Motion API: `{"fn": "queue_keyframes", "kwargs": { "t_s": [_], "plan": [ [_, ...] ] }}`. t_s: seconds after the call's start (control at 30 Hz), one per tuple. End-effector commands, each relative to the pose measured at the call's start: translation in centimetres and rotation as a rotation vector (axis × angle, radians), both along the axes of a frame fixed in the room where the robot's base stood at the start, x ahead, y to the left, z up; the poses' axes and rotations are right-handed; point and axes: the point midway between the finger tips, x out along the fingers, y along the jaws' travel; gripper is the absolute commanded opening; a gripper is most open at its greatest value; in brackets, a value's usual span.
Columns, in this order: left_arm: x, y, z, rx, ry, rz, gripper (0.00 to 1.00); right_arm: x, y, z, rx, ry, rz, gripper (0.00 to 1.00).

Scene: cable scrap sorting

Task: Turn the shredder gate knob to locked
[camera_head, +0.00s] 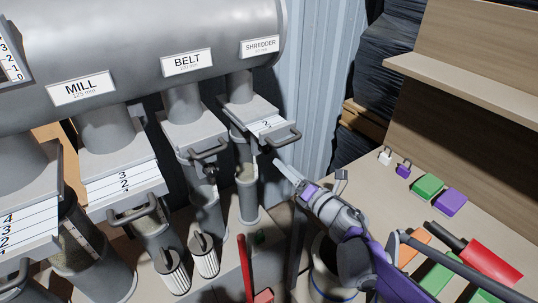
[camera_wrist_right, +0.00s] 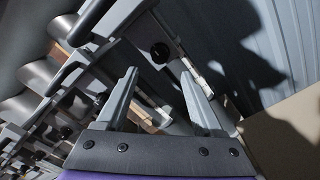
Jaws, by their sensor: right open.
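The shredder gate (camera_head: 262,122) is a grey slide plate with a numbered scale and a handle, under the pipe branch labelled SHREDDER. In the right wrist view a round black knob (camera_wrist_right: 160,52) with a small pale mark sits on the grey gate body. My right gripper (camera_head: 281,168) is just below and right of the shredder gate handle. In the right wrist view the right gripper (camera_wrist_right: 160,78) is open, its fingers apart and empty. The knob lies beyond the fingertips, roughly in line with the gap between them. I cannot tell whether they touch it. My left gripper does not show.
The belt gate (camera_head: 196,132) and mill gate (camera_head: 125,185) stand to the left with protruding handles. A corrugated wall (camera_head: 305,80) is behind. On the bench at right lie padlocks (camera_head: 403,170), green and purple blocks (camera_head: 428,187) and a red item (camera_head: 490,262).

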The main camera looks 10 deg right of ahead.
Motion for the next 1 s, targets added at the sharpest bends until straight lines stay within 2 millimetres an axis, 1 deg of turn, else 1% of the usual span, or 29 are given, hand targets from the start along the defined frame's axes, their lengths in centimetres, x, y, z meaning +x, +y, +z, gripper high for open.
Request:
{"fn": "queue_keyframes", "kwargs": {
  "t_s": [0.1, 0.3, 0.4, 0.5, 0.63, 0.87, 0.9, 0.97, 1.0],
  "plan": [
    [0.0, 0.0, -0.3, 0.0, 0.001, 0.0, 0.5, 2.2, 0.9, 0.0, 0.004, 0.001, 0.002, 0.69],
    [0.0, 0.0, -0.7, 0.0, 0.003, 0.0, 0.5, 5.7, 2.1, 0.0, 0.005, 0.001, -0.001, 0.69],
    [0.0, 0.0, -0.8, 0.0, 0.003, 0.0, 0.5, 7.1, 2.6, 0.0, 0.005, 0.001, -0.001, 0.69],
    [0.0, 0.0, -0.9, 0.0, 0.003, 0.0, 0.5, 8.0, 2.9, 0.0, 0.005, 0.002, -0.001, 0.69],
    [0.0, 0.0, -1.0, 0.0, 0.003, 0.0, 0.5, 8.5, 3.1, 0.0, 0.005, 0.002, -0.003, 0.69],
    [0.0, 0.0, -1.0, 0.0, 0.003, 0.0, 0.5, 8.6, 3.1, 0.1, 0.006, 0.001, -0.004, 0.69],
    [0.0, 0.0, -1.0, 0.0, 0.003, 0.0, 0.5, 8.6, 3.1, 0.1, 0.006, 0.001, -0.004, 0.67],
    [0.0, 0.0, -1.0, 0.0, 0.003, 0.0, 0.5, 8.6, 3.1, 0.1, 0.006, 0.001, -0.004, 0.56],
    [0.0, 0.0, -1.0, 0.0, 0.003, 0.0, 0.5, 8.6, 3.1, 0.1, 0.006, 0.001, -0.004, 0.49]
  ]
}}
